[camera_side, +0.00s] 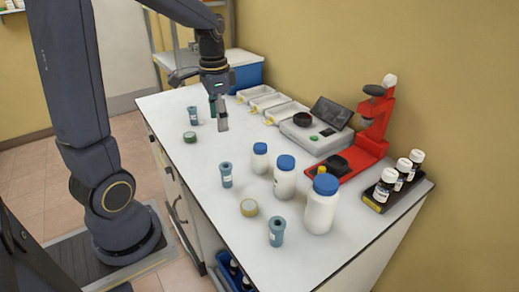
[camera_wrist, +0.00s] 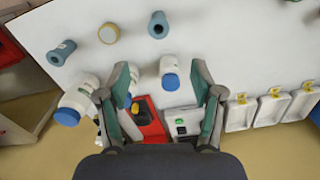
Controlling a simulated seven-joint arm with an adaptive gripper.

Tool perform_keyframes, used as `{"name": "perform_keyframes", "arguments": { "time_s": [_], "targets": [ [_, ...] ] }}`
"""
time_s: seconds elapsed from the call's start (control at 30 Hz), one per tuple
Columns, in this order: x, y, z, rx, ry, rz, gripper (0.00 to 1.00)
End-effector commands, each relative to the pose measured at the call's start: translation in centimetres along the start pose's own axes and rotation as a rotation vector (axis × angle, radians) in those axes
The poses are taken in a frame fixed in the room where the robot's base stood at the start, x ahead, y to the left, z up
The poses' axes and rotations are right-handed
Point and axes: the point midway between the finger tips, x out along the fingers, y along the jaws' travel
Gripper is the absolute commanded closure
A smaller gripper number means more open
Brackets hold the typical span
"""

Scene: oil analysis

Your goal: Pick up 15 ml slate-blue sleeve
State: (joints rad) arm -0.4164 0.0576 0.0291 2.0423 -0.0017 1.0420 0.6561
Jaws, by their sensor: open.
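Three slate-blue sleeves stand on the white bench in the side view: a far one (camera_side: 194,117) left of my gripper, a middle one (camera_side: 226,176), and a near one (camera_side: 276,233). I cannot read which is 15 ml. My gripper (camera_side: 218,116) is open and empty, pointing down above the far part of the bench. Its spread fingers (camera_wrist: 161,80) also show in the wrist view.
A green ring (camera_side: 190,137) and a tan ring (camera_side: 249,208) lie among the sleeves. Blue-capped white bottles (camera_side: 285,177), a red stand (camera_side: 368,145), a grey instrument (camera_side: 313,130), white trays (camera_side: 268,102) and a rack of dark bottles (camera_side: 383,188) stand to the right.

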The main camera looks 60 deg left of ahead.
Motion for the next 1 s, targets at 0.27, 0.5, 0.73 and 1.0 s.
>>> {"name": "perform_keyframes", "arguments": {
  "time_s": [0.27,0.5,0.73,1.0],
  "targets": [
    [5.5,0.0,0.2,-0.007,-0.006,0.005,0.34],
    [10.3,0.0,0.1,-0.007,-0.003,0.003,0.34],
    [12.1,0.1,0.0,-0.007,-0.002,0.002,0.34],
    [16.0,0.3,-0.4,-0.007,-0.003,0.002,0.34]
  ]
}}
